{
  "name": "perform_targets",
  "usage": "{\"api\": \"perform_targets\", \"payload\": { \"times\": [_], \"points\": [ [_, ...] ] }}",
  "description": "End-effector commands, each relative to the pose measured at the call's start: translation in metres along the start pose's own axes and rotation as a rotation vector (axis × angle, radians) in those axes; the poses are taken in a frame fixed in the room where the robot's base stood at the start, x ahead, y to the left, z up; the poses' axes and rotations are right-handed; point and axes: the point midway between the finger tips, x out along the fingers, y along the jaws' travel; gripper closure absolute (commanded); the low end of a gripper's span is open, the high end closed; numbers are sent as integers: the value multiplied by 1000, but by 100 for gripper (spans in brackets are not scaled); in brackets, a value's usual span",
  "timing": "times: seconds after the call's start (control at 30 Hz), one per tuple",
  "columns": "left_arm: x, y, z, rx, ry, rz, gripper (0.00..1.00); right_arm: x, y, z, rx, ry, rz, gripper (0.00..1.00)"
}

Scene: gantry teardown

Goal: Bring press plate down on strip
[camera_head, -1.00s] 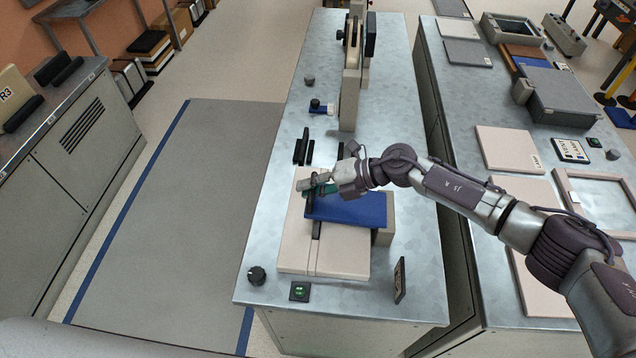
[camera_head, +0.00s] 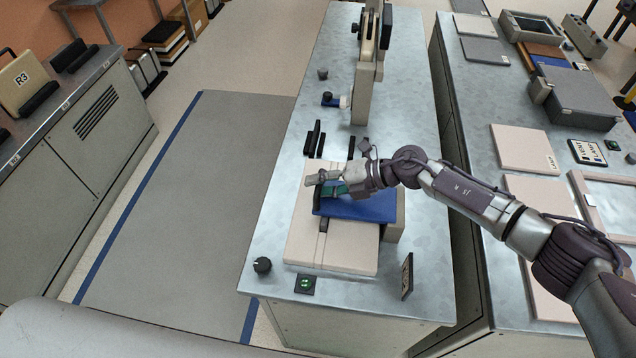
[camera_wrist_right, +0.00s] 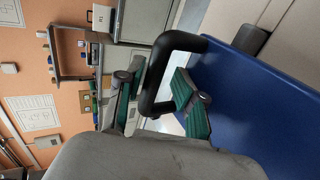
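The blue press plate (camera_head: 365,208) sits over the pale base board (camera_head: 340,258). It also fills the right side of the right wrist view (camera_wrist_right: 262,105) and carries a black loop handle (camera_wrist_right: 153,85). My right gripper (camera_head: 328,186) is at the plate's far left side. In the wrist view its green-padded fingers (camera_wrist_right: 158,103) stand on either side of the handle bar, apparently with gaps between. The left gripper is not in view.
A knob (camera_head: 262,265) and a green-lit button (camera_head: 306,284) are at the bench's near edge. A small sign (camera_head: 407,275) stands at the right. Black upright blocks (camera_head: 314,140) and a tall stand (camera_head: 363,90) are behind. The bench right of the stand is clear.

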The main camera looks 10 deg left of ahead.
Motion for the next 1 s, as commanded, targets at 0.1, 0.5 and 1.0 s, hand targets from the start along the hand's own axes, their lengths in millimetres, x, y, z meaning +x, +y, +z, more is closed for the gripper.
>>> {"api": "perform_targets", "payload": {
  "times": [0.1, 0.5, 1.0],
  "points": [
    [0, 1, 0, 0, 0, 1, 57, 0, 0, 0, 0, 0, 0, 59],
    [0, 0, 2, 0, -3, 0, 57, -10, 2, 1, -2, -2, 4, 59],
    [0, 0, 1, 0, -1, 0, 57, -106, 1, 1, 0, -4, 2, 59]
  ]
}}
